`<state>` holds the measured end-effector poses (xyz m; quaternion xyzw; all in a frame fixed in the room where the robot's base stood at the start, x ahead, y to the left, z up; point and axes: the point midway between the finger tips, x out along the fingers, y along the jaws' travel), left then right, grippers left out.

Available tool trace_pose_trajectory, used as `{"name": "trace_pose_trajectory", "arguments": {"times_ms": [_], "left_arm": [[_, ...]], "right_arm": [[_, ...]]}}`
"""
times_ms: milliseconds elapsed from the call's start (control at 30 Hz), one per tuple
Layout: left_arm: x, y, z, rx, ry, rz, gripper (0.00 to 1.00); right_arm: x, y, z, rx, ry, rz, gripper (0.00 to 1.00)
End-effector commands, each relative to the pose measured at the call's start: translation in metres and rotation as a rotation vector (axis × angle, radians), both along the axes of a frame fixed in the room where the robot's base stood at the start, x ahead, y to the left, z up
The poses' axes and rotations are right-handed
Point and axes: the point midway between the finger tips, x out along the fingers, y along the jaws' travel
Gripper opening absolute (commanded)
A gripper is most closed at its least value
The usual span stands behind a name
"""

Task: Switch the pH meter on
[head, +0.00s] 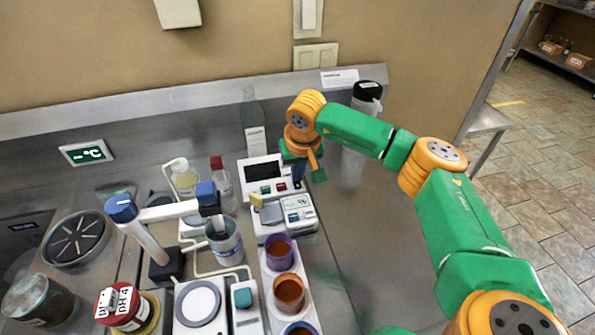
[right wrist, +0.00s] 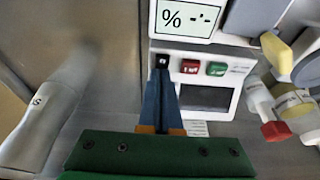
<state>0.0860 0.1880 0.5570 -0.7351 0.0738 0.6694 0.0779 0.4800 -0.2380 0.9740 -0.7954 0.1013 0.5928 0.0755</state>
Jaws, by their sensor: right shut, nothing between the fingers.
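A white benchtop meter with a dark, blank screen (head: 265,171), which I take to be the pH meter, stands near the back wall. It also shows in the right wrist view, with its dark screen (right wrist: 206,97), a red button (right wrist: 190,66), a green button (right wrist: 216,69) and a black button (right wrist: 162,60). My right gripper (right wrist: 161,76) is shut and empty, its blue fingertips right at the black button. Whether they touch or press it, I cannot tell. In the head view the right gripper (head: 298,184) is at the meter's right side, partly hidden. My left gripper is out of view.
A second white instrument (head: 298,216) with a small lit display stands just in front. Left are a white probe arm (head: 170,211), a metal beaker (head: 225,243) and bottles. Cups (head: 288,291) stand in front. A black-capped bottle (head: 367,97) stands right. Bare steel lies right of the cups.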

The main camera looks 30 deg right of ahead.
Motion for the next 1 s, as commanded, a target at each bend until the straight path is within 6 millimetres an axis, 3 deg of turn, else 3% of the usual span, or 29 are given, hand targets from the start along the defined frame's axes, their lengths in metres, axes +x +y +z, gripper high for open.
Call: {"name": "trace_pose_trajectory", "arguments": {"times_ms": [133, 1000], "left_arm": [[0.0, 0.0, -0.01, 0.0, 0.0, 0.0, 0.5], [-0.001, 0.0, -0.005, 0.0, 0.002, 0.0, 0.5]], "right_arm": [[0.0, 0.0, -0.01, 0.0, 0.0, 0.0, 0.0], [0.016, -0.004, -0.006, 0.0, 0.001, 0.0, 0.0]]}}
